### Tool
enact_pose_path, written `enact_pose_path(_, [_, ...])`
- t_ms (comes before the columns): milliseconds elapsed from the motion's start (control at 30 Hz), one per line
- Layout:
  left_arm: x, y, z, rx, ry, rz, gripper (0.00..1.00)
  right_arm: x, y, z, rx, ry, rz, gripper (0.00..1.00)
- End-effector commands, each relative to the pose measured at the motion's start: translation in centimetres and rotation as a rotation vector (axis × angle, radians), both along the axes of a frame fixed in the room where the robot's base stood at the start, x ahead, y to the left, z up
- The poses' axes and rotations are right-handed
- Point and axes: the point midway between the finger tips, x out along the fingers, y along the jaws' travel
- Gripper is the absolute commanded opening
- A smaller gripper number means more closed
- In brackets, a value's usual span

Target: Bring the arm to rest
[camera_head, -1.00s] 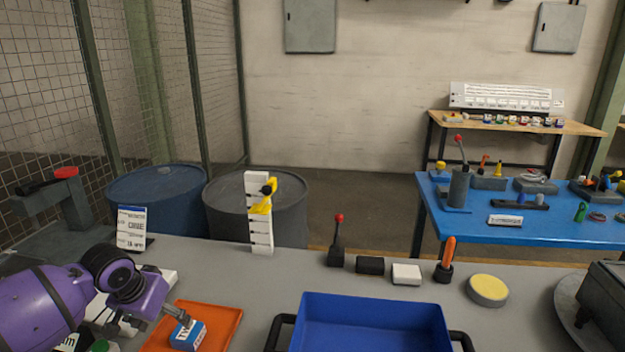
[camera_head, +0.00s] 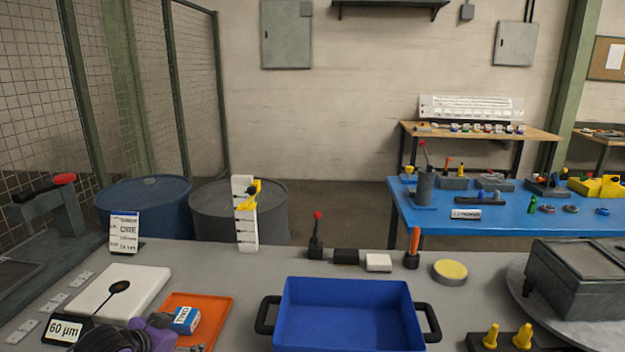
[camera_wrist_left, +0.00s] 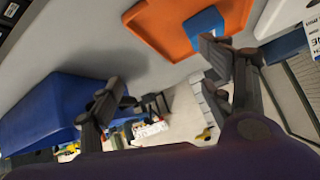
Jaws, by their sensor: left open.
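My left gripper (camera_wrist_left: 165,75) is open, with its two fingers spread wide and nothing between them in the left wrist view. In the head view only part of my purple left arm (camera_head: 150,335) shows at the bottom left edge, in front of the orange tray (camera_head: 215,305). A small blue and white box (camera_head: 186,319) sits on that tray. In the wrist view the blue box (camera_wrist_left: 205,22) appears beside one fingertip; I cannot tell the gap. My right gripper is out of view.
A blue bin (camera_head: 350,315) with black handles stands at the front middle. A white plate (camera_head: 120,292) lies left of the tray. A grey box (camera_head: 580,280) is at the right. A lever, blocks and a yellow disc (camera_head: 450,271) line the far edge.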

Motion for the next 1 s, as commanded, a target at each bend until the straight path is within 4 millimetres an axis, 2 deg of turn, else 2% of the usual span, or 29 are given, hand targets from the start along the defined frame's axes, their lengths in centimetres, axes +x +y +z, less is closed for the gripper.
enact_pose_path(33, [-1.5,-1.6,-2.1,-0.018,-0.020,-0.020,0.73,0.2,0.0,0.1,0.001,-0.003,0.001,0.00])
enact_pose_path(167, [-5.8,-5.1,-6.8,-0.047,-0.083,-0.051,0.73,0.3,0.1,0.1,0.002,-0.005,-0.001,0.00])
enact_pose_path(267, [-10.6,-7.6,-10.5,-0.073,-0.120,-0.042,0.73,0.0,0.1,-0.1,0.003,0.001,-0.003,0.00])
enact_pose_path(300, [-12.9,-8.4,-11.8,-0.084,-0.131,-0.028,0.73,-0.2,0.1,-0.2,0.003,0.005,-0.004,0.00])
enact_pose_path(367, [-16.5,-9.4,-13.7,-0.096,-0.135,0.006,0.73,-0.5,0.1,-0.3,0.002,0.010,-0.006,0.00])
enact_pose_path(400, [-18.9,-9.9,-14.8,-0.104,-0.132,0.035,0.73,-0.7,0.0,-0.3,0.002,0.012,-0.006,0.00])
enact_pose_path(600, [-30.7,-11.0,-19.6,-0.144,-0.025,0.219,0.73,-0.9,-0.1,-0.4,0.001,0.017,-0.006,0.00])
enact_pose_path(700, [-34.8,-11.2,-21.1,-0.168,0.039,0.287,0.73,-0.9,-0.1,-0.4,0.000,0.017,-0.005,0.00])
enact_pose_path(800, [-36.6,-11.4,-21.8,-0.176,0.069,0.313,0.73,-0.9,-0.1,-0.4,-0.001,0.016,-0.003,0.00])
enact_pose_path(1000, [-36.6,-11.4,-21.8,-0.176,0.069,0.313,0.73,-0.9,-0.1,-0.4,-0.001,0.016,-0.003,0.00])
